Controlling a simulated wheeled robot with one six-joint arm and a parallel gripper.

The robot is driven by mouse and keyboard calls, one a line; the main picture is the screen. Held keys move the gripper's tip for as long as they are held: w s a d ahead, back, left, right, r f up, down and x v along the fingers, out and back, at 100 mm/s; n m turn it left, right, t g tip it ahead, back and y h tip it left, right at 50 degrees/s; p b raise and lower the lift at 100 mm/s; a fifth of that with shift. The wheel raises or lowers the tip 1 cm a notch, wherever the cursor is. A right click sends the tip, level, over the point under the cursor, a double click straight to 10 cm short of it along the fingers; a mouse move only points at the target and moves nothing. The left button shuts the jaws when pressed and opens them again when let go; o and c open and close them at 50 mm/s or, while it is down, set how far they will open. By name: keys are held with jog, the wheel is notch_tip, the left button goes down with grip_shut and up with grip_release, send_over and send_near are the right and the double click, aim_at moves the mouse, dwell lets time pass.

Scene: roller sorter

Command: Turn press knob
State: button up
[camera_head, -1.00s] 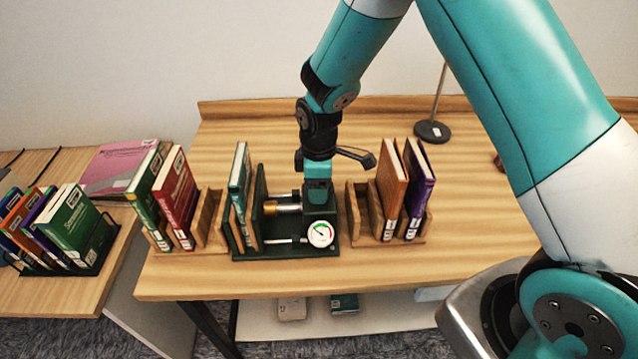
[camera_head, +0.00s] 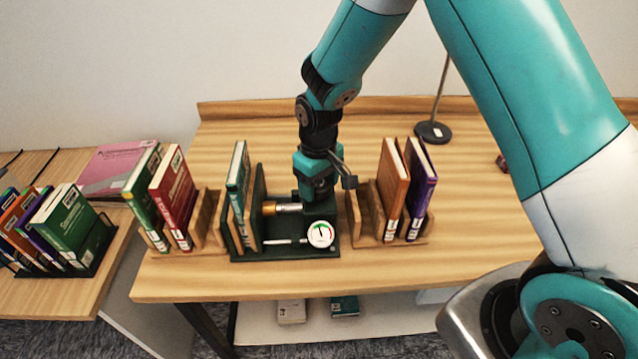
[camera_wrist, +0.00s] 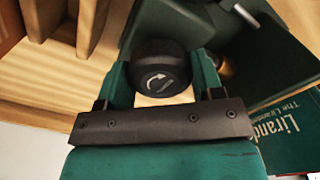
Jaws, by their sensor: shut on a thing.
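The press knob (camera_wrist: 158,72) is round and black with a white curved arrow on top. It sits between the two green fingers of my gripper (camera_wrist: 161,80), which is shut on it. In the head view my gripper (camera_head: 317,196) points down over the right end of the dark green press (camera_head: 285,249) and hides the knob. The press has a brass-and-steel shaft (camera_head: 284,208), an upright plate (camera_head: 259,200) and a round white gauge (camera_head: 320,234) at its front. The gauge needle stands about upright. A green book (camera_head: 237,190) stands at the press's left side.
Wooden racks with books stand close on both sides: a red book (camera_head: 173,190) on the left, an orange book (camera_head: 393,180) and purple book (camera_head: 418,190) on the right. A stand with a round black base (camera_head: 433,132) is behind. The table's right side is mostly clear.

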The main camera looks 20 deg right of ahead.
jog(key=shift+m, duration=0.5)
jog(key=o, duration=0.9)
jog(key=shift+r, duration=0.15)
notch_tip(320, 180, up, 17)
jog(key=b, duration=0.2)
jog(key=shift+r+b, duration=0.1)
jog(key=shift+b, duration=0.3)
jog(key=s+a+n+y, duration=0.1)
jog(key=s, duration=0.7)
jog(key=s+a+r+n+y, duration=0.1)
jog(key=s+a, duration=0.1)
jog(key=s, duration=0.6)
jog(key=s+a+r+n+y, duration=0.1)
jog(key=s+y, duration=0.1)
jog(key=s, duration=0.6)
jog(key=shift+s+a+n, duration=0.25)
jog(key=shift+s+n, duration=0.05)
jog(key=shift+s, duration=0.1)
